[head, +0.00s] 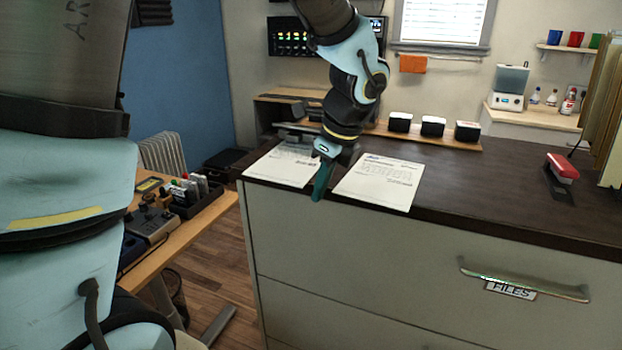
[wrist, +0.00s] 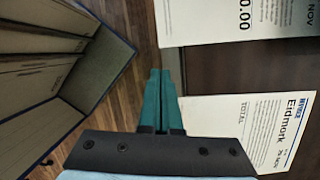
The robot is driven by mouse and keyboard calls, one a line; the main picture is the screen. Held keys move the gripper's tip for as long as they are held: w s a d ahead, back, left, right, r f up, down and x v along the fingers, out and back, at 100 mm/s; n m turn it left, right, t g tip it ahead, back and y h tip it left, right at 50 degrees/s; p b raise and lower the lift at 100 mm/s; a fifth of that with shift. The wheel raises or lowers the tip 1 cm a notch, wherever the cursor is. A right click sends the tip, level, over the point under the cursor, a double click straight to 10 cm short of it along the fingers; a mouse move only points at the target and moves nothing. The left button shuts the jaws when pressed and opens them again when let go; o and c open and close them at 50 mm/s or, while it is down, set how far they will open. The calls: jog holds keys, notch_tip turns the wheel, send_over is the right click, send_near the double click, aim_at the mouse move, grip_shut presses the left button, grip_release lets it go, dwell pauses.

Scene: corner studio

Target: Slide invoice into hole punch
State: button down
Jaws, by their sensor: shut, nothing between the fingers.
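Two white printed sheets lie on the dark cabinet top. The left sheet (head: 283,166) has its far end at a grey and dark device, which looks like the hole punch (head: 298,133); I cannot tell whether it is inside the slot. The right sheet (head: 380,181) has a blue heading and lies near the front edge. In the wrist view, one sheet (wrist: 268,122) reads INVOICE and another (wrist: 205,22) shows "0.00". My gripper (head: 318,192) is shut and empty, its green fingers pointing down at the front edge between the sheets. Its fingers (wrist: 160,85) also show in the wrist view.
A red stapler-like object (head: 562,168) lies at the right of the cabinet top. Several black-and-white boxes (head: 433,127) stand on a wooden strip behind. A wooden desk (head: 190,228) with a dark organizer is at left. The middle right of the top is clear.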

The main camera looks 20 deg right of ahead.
aim_at(305, 182)
jog(key=shift+w+a+p, duration=0.3)
jog(key=shift+w+a, duration=0.4)
jog(key=shift+w, duration=0.2)
jog(key=shift+w+a+r+p, duration=0.2)
jog(key=shift+w+a+p, duration=0.2)
jog(key=shift+w+p, duration=0.15)
jog(key=shift+w+a+f, duration=0.1)
jog(key=shift+w, duration=0.05)
